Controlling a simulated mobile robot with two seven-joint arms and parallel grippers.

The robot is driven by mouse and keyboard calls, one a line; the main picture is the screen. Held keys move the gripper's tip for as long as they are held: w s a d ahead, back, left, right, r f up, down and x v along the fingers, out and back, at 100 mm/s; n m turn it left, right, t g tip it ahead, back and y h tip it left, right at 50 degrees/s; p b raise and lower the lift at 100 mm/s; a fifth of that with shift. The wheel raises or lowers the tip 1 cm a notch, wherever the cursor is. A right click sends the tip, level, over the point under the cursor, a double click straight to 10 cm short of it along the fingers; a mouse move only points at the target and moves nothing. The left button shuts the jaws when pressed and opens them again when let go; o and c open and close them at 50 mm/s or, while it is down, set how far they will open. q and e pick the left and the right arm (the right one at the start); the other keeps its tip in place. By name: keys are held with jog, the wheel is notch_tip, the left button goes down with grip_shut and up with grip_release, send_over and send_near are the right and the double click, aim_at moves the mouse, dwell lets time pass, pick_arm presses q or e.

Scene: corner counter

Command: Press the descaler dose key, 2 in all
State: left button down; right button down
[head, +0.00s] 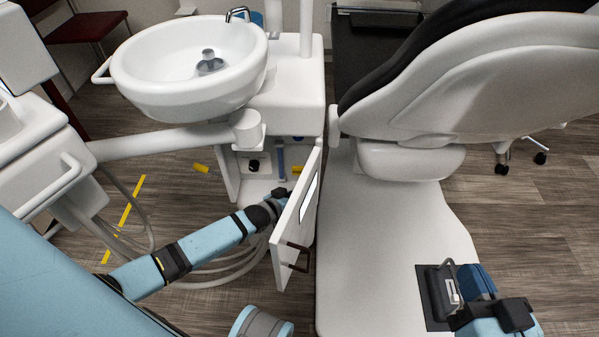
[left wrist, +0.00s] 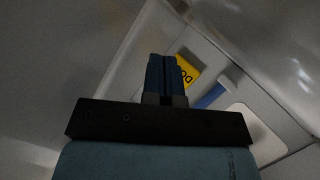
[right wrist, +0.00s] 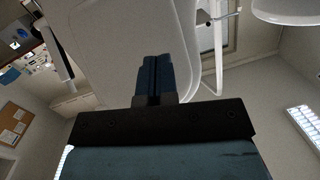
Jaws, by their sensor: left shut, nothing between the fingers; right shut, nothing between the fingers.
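My left arm reaches to the open lower cabinet (head: 258,185) of the white dental unit, its gripper (head: 282,194) partly hidden behind the open door. In the left wrist view the left gripper (left wrist: 167,75) is shut and empty, inside a pale, dim space. Just beyond its fingertips is a yellow piece (left wrist: 187,72) with the letters "DO", partly covered by the fingers. I cannot tell whether they touch it. A yellow piece (head: 298,170) also shows by the door in the head view. I cannot make out the dose key for certain. My right gripper (head: 478,283) is shut and empty, also in the right wrist view (right wrist: 154,75).
The open cabinet door (head: 298,215) with a dark handle (head: 292,257) stands beside my left arm. A basin (head: 190,60) overhangs the cabinet. A dental chair (head: 385,230) fills the right. A blue upright tube (head: 281,160) stands in the cabinet. Hoses (head: 215,275) lie below.

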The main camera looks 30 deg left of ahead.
aim_at(300, 171)
pick_arm(q)
jog(key=shift+s, duration=0.1)
